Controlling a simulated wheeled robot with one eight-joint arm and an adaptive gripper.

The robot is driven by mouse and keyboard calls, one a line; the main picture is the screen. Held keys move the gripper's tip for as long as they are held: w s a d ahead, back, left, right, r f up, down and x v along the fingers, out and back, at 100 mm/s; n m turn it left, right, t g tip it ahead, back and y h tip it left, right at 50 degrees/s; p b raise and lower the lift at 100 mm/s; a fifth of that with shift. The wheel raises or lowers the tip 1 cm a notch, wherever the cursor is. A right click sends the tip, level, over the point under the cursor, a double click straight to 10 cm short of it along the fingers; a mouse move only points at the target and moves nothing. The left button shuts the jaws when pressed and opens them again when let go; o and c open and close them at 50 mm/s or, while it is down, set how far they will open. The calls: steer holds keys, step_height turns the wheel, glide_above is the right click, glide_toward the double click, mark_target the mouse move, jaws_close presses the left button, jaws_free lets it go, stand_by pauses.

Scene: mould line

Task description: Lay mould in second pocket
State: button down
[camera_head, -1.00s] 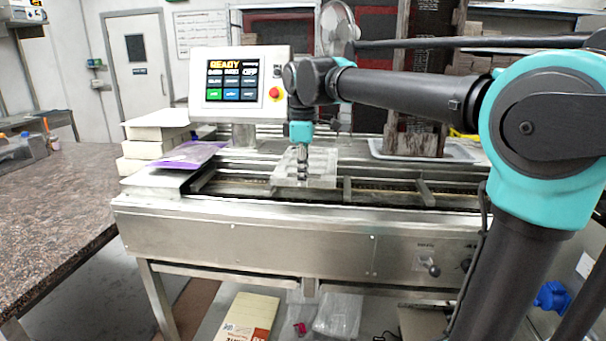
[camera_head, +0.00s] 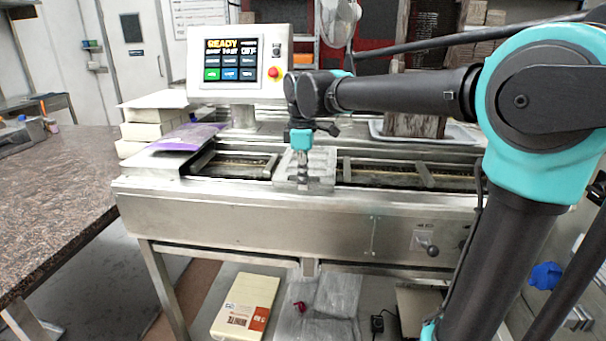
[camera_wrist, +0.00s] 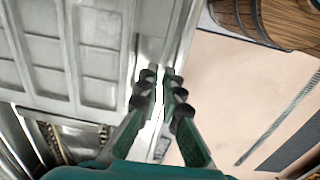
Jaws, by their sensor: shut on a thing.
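The mould (camera_head: 318,166) is a pale grey, translucent tray with several rectangular cavities. It lies over the channel of the steel machine, between dark crossbars. In the wrist view the mould (camera_wrist: 75,55) fills the upper left, with its rim reaching in between the fingers. My gripper (camera_head: 302,178) points down at the mould's near part. In the wrist view my gripper (camera_wrist: 160,78) has its two green fingers with dark pads closed on the mould's edge. The pocket under the mould is mostly hidden by it.
A dark crossbar (camera_head: 347,171) and open channel lie right of the mould. A control screen (camera_head: 232,61) reading READY stands behind left. White boxes and a purple packet (camera_head: 190,138) sit at the left end. A white tray (camera_head: 457,133) is behind right.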

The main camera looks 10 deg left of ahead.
steer(key=shift+f, duration=0.2)
steer(key=c, duration=1.6)
jaws_free()
steer(key=r, duration=1.2)
steer(key=shift+s, duration=0.25)
